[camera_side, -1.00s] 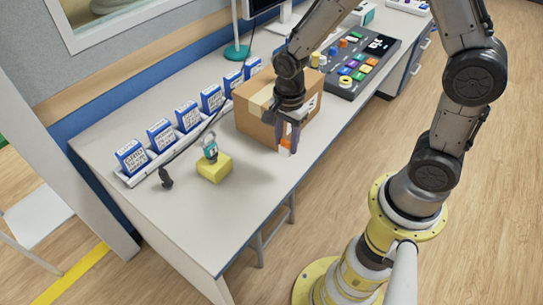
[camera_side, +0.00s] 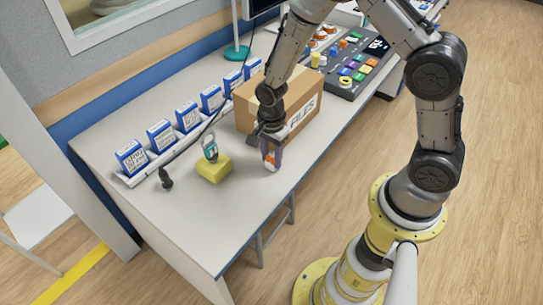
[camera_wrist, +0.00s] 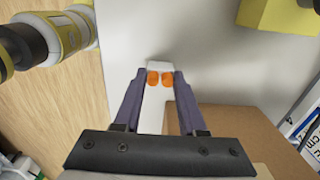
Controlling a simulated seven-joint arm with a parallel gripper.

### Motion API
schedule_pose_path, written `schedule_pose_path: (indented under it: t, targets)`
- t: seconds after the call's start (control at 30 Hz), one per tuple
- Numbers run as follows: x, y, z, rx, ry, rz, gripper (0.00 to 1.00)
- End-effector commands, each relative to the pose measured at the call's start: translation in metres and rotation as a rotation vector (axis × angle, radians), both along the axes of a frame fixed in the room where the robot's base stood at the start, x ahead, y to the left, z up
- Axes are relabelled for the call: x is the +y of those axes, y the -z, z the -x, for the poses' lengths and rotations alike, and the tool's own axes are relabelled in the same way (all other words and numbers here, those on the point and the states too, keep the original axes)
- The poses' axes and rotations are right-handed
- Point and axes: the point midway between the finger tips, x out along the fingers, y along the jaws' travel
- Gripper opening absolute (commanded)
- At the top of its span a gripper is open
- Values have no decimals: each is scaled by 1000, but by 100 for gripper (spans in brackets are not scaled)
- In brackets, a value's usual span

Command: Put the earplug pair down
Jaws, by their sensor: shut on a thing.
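The earplug pair (camera_wrist: 160,78) shows as two orange plugs on a small white piece between my gripper's fingers in the wrist view. The orange also shows in the side view (camera_side: 270,159). My gripper (camera_side: 270,165) is shut on the earplug pair, pointing down at the front part of the white table (camera_side: 200,220), in front of the cardboard box. The fingertips are low, near the tabletop. I cannot tell whether the pair touches the table.
The cardboard box (camera_side: 300,115) marked FILES stands close behind my gripper. A yellow block (camera_side: 214,169) with a teal-faced item (camera_side: 210,148) sits to the left. Blue-and-white boxes (camera_side: 160,134) line the back. A button panel (camera_side: 350,65) lies farther right. The table's front left is clear.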

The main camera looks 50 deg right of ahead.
Motion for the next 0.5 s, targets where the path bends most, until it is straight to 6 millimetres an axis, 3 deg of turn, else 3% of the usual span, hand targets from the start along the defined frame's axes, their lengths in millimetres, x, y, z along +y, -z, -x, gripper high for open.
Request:
schedule_pose_path:
  t: [0.17,0.2,0.33,0.5]
  targets:
    - [0,4,0,1,0,0,0]
    - [0,3,0,0,0,0,47]
    - [0,3,0,0,0,0,70]
    - [0,3,0,0,0,0,70]
